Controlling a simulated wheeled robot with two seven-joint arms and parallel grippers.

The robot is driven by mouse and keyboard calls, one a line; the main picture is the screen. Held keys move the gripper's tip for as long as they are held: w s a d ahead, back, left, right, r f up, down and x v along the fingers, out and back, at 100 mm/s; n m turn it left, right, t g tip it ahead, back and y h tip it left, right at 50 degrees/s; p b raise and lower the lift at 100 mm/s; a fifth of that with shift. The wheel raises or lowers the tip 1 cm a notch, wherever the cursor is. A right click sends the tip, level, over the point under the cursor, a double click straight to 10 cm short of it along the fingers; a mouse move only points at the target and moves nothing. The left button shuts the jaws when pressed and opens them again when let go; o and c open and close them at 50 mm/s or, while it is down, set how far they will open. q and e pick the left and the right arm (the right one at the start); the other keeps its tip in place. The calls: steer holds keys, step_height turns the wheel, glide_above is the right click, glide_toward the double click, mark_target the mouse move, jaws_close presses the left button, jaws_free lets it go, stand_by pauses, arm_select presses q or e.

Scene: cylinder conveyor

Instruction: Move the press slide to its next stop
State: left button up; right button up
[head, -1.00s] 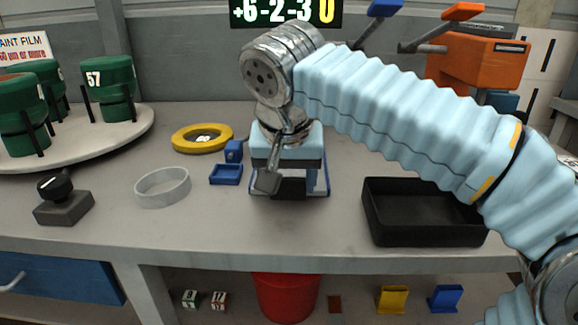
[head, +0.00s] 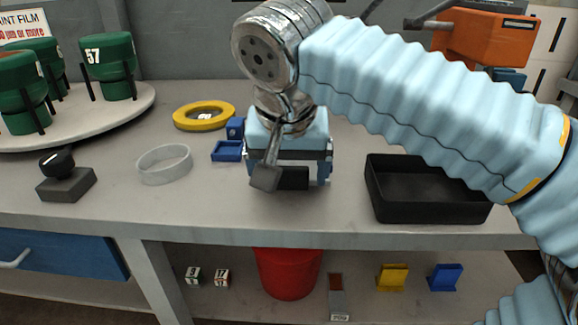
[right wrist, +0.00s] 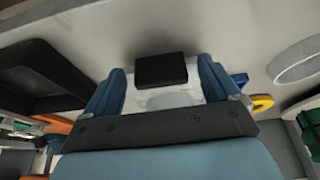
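My right gripper (head: 290,180) is low over the middle of the grey bench, its fingers spread apart. A black block (head: 294,178) shows between the fingers in the head view. In the right wrist view the black block (right wrist: 161,69) lies between and just beyond the two blue fingers (right wrist: 162,80), with a gap on each side. A pale patch (right wrist: 165,99) shows behind the block, between the fingers. I cannot tell for sure whether the block is the press slide. My arm and gripper hide much of the bench there. My left gripper is not in view.
A black tray (head: 430,215) stands to the right. To the left are a small blue tray (head: 227,151), a yellow ring (head: 183,121), a grey ring (head: 150,178), a knobbed block (head: 66,186) and a turntable (head: 125,110) with green cylinders. An orange machine (head: 485,38) stands behind.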

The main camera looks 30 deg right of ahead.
steer(key=p+v, duration=0.3)
steer(key=v, duration=1)
steer(key=shift+r, duration=0.4)
steer(key=shift+s, duration=0.15)
